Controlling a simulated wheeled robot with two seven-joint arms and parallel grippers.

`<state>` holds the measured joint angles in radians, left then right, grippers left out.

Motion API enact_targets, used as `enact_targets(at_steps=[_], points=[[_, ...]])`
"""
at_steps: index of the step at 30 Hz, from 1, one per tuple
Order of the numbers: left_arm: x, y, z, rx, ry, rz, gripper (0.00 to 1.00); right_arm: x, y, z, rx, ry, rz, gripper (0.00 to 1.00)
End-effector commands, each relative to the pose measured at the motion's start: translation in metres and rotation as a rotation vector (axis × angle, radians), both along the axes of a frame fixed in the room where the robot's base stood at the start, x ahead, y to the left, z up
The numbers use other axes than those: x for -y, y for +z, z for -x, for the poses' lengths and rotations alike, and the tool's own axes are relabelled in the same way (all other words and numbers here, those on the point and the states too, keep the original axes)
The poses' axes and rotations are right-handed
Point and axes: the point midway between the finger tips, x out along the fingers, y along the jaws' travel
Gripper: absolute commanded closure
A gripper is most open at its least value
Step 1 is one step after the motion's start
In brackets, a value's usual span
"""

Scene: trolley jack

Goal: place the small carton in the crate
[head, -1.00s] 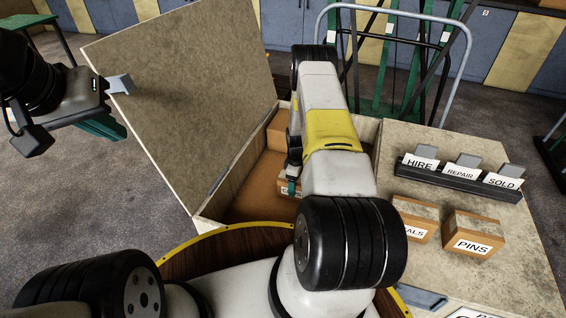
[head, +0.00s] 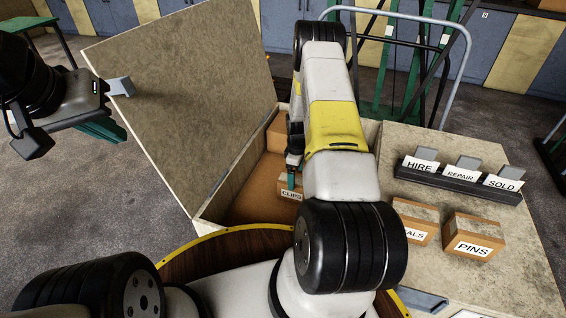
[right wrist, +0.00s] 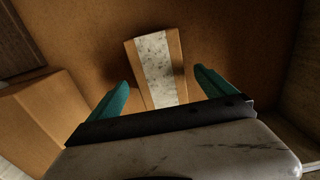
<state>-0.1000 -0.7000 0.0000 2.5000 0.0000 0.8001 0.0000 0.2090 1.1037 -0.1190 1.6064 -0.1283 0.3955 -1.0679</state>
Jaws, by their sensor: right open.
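The small carton with a CLIPS label (head: 291,195) sits on the brown floor inside the open crate (head: 208,219). In the right wrist view the carton (right wrist: 156,66), with a pale strip along its top, lies just beyond the fingertips. My right gripper (head: 291,179) is open above the carton and looks clear of it; its teal fingers (right wrist: 160,88) stand apart to either side. My arm hides part of the crate. My left gripper (head: 100,130) is outside the crate, by the raised lid (head: 185,95); its finger gap cannot be made out.
Another carton (head: 278,134) stands in the crate's far part and shows at left in the right wrist view (right wrist: 40,120). On the worktop (head: 510,260) are a sign holder (head: 455,183), a carton marked PINS (head: 473,236) and one with a part-hidden label (head: 415,222).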

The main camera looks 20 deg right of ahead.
Motion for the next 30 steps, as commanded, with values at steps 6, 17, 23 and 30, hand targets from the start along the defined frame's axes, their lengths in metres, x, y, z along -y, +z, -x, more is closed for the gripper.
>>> enact_targets(at_steps=[6, 17, 23, 30], points=[[0.000, 0.000, 0.000, 0.000, 0.000, 0.000, 1.00, 0.000, 0.040, -0.001, 0.003, -0.001, 0.000, 0.06], [0.000, 0.000, 0.000, 0.000, 0.000, 0.000, 1.00, -0.010, 0.120, -0.008, 0.054, -0.078, -0.008, 0.06], [0.000, 0.000, 0.000, 0.000, 0.000, 0.000, 1.00, -0.036, 0.240, 0.002, 0.147, -0.239, -0.045, 0.06], [0.000, 0.000, 0.000, 0.000, 0.000, 0.000, 1.00, -0.071, 0.362, 0.052, 0.246, -0.423, -0.119, 0.06]])
